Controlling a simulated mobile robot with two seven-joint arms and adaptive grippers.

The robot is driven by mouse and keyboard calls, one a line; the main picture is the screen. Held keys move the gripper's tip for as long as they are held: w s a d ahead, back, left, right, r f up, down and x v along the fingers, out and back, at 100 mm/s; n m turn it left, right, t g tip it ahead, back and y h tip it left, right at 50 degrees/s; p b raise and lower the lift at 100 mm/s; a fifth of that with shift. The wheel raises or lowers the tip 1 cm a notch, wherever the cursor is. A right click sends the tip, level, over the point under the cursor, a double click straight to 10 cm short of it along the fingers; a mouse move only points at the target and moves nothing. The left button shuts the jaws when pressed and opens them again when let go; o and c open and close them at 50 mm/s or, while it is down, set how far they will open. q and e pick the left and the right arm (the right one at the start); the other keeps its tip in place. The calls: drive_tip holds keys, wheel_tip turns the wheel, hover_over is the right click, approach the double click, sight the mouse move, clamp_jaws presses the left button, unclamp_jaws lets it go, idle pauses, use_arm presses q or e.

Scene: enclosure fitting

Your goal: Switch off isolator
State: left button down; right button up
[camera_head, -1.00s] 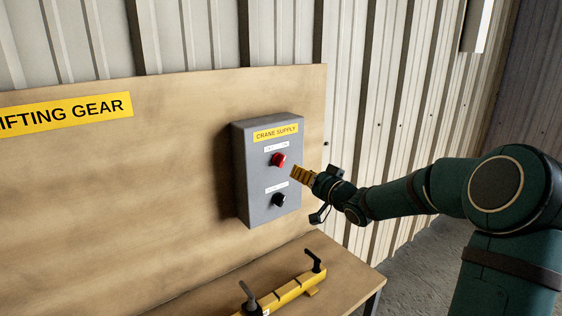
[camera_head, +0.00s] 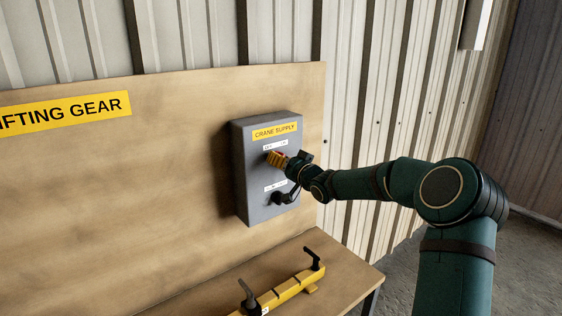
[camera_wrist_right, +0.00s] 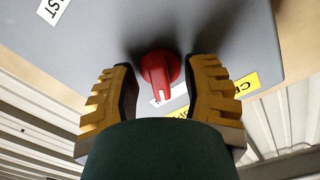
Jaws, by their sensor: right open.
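The isolator is a grey box (camera_head: 252,198) on a wooden board, with a yellow "CRANE SUPPLY" label (camera_head: 275,131). Its red rotary knob (camera_wrist_right: 160,72) sits between the two open fingers of my right gripper (camera_wrist_right: 158,92) in the right wrist view, with a gap on each side. In the head view my right gripper (camera_head: 276,158) is at the upper knob and mostly hides it. My left gripper is not in view.
A wooden bench (camera_head: 345,268) below holds a yellow bar with black handles (camera_head: 290,290). The wooden board (camera_head: 150,180) carries a yellow "LIFTING GEAR" sign (camera_head: 65,112). A corrugated metal wall (camera_head: 400,80) stands behind.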

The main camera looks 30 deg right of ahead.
clamp_jaws()
drive_tip(key=shift+n, duration=0.3)
drive_tip(key=n+b, duration=0.2)
drive_tip(key=n, duration=0.1)
drive_tip(key=shift+b, duration=0.4)
drive_tip(key=n+b, duration=0.2)
drive_tip(key=n, duration=0.2)
drive_tip(key=shift+r+n+b, duration=0.1)
drive_tip(key=shift+n+b, duration=1.2)
drive_tip(key=shift+n, duration=0.9)
drive_tip(key=shift+d, duration=0.1)
unclamp_jaws()
drive_tip(key=shift+s, duration=0.1)
